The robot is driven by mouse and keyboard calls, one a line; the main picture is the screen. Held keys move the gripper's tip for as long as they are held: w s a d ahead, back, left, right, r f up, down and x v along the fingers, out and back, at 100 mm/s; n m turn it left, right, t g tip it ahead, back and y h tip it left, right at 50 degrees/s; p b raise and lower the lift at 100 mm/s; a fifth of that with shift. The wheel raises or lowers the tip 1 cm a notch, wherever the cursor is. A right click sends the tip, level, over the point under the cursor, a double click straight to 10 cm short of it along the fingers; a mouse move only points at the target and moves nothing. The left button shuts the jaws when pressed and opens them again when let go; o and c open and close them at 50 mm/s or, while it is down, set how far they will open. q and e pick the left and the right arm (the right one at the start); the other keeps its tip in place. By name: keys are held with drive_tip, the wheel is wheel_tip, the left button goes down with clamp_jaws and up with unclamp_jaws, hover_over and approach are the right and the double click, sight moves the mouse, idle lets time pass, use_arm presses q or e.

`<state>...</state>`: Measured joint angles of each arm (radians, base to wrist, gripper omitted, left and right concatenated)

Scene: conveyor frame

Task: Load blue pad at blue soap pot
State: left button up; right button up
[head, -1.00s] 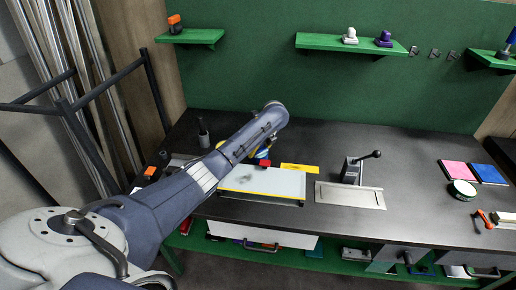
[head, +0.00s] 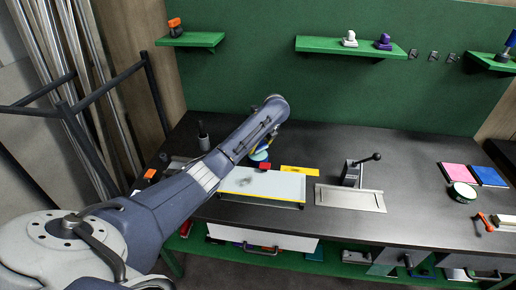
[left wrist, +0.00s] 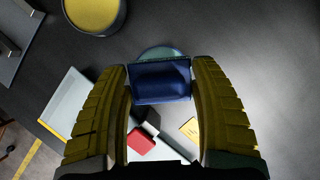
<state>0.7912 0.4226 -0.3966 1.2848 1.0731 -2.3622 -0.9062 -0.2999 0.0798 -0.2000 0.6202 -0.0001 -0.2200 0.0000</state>
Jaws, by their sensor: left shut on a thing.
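My left gripper (left wrist: 162,100) is shut on a blue pad (left wrist: 160,82), a block-like piece gripped between its two yellow fingers. A round bluish-green rim, apparently the blue soap pot (left wrist: 160,51), shows just beyond the pad in the left wrist view. The pad covers most of the pot, and I cannot tell whether they touch. In the head view the left gripper (head: 265,148) is partly behind my arm, over the pot (head: 259,156) behind the white panel. My right gripper is not in view.
A yellow-filled round pot (left wrist: 95,12) stands nearby. A white panel (head: 262,185), a red block (head: 265,167) and a yellow strip (head: 299,170) lie in front. A lever fixture (head: 352,174) stands to the right.

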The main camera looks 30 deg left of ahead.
use_arm(q)
drive_tip(key=shift+r, duration=1.7)
drive_tip(key=shift+n, duration=0.3)
